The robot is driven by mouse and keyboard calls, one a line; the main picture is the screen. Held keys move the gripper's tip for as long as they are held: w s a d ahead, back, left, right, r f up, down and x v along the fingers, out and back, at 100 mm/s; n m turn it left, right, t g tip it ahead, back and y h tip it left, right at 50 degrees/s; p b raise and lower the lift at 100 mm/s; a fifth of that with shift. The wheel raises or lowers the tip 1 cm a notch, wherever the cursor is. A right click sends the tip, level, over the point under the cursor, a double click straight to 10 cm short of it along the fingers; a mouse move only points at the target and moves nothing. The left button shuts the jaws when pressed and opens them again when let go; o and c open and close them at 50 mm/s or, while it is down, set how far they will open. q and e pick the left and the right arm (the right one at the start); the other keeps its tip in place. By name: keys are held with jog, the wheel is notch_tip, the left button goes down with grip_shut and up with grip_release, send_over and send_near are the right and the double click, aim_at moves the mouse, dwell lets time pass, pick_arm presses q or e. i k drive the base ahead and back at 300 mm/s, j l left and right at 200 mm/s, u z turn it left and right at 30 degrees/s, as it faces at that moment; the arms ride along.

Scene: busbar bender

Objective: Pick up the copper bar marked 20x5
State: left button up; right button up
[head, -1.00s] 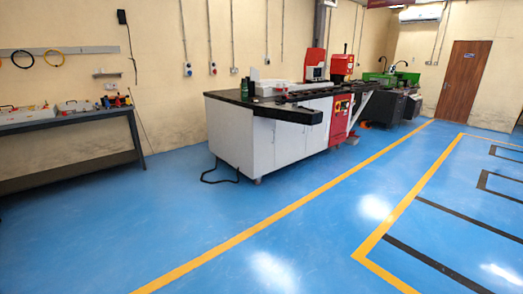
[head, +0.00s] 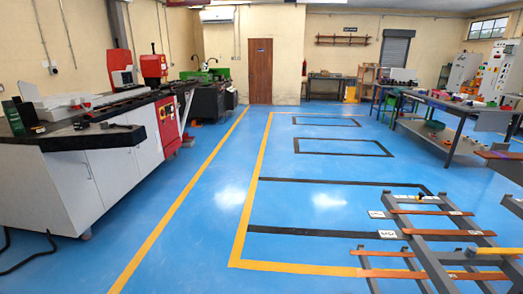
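A grey metal rack (head: 432,268) stands at the lower right of the head view. Several flat copper bars lie across it, among them one near its far end (head: 432,212), one in the middle (head: 447,232) and one closer to me (head: 398,273). White tags sit by the bars, one by the far end (head: 376,214) and one by the middle (head: 387,234). Their print is too small to read, so I cannot tell which bar is marked 20x5. The rack's right and near parts are cut off by the picture edge. Neither gripper is in view.
A white-and-red bending machine bench (head: 90,185) stands at the left. A workbench (head: 455,112) with equipment stands at the right, behind the rack. The blue floor (head: 200,240) between the bench and the rack is clear, with yellow and black floor lines.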

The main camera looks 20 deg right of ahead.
aim_at(455, 214)
jog(key=i+l+z, duration=0.15)
jog(key=i+z, duration=0.25)
jog(key=i, duration=0.25)
jog(key=i+z, duration=0.4)
jog(key=i, duration=0.3)
jog(key=i+z, duration=0.2)
jog(key=z, duration=0.25)
jog(key=i+j+z, duration=0.1)
jog(key=z, duration=0.3)
jog(key=i+j+z, duration=0.2)
jog(key=z, duration=0.25)
jog(key=i+j+z, duration=0.25)
jog(key=z, duration=0.15)
jog(key=i+j+z, duration=0.15)
jog(key=z, duration=0.3)
jog(key=j+z, duration=0.45)
jog(key=i+l, duration=0.05)
